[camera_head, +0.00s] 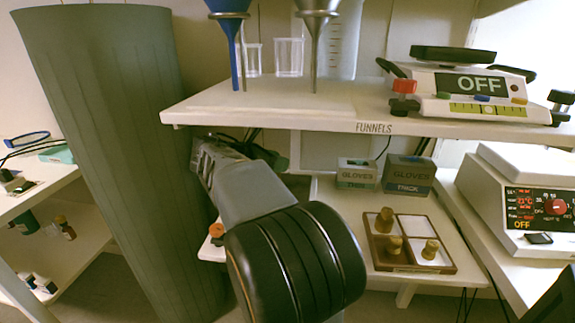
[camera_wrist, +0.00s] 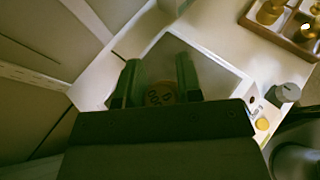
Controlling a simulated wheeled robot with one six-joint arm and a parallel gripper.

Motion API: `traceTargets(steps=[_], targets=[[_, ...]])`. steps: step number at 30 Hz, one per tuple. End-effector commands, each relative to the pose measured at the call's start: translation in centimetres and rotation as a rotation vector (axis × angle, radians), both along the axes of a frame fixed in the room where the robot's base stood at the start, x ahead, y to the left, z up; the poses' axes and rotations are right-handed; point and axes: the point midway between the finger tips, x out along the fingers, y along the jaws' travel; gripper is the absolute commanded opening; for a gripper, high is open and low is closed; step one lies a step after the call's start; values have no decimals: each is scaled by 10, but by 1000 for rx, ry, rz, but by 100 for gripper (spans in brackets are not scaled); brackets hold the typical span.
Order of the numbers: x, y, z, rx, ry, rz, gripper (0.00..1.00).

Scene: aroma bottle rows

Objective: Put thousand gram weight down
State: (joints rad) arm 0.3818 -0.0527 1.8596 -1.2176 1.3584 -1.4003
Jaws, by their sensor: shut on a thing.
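In the wrist view, my gripper (camera_wrist: 157,78) is shut on a brownish round weight (camera_wrist: 160,95), with one dark finger on each side. Dark digits show on the weight's top but I cannot read them fully; much of it is hidden by the gripper body. Beyond the fingers is a flat grey plate (camera_wrist: 205,68) with a pale rim; I cannot tell whether the weight touches it. In the head view my arm hides the weight and most of the area around it. A wooden tray (camera_head: 412,268) holds several brass weights (camera_head: 385,220) on the lower shelf to the right.
Above is a shelf (camera_head: 375,127) with funnels (camera_head: 228,50) and an OFF device (camera_head: 465,90). A hot plate (camera_head: 525,195) is at the right. In the wrist view, a grey knob (camera_wrist: 287,93) sits right of the plate.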

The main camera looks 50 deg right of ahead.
Motion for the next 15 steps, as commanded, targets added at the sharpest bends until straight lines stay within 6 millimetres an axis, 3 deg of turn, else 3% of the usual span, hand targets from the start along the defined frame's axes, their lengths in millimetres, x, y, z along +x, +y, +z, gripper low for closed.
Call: traceTargets(steps=[7, 15], targets=[[2, -23, 1, -4, -3, 16, 0], [1, -24, -15, -4, -2, 13, 0]])
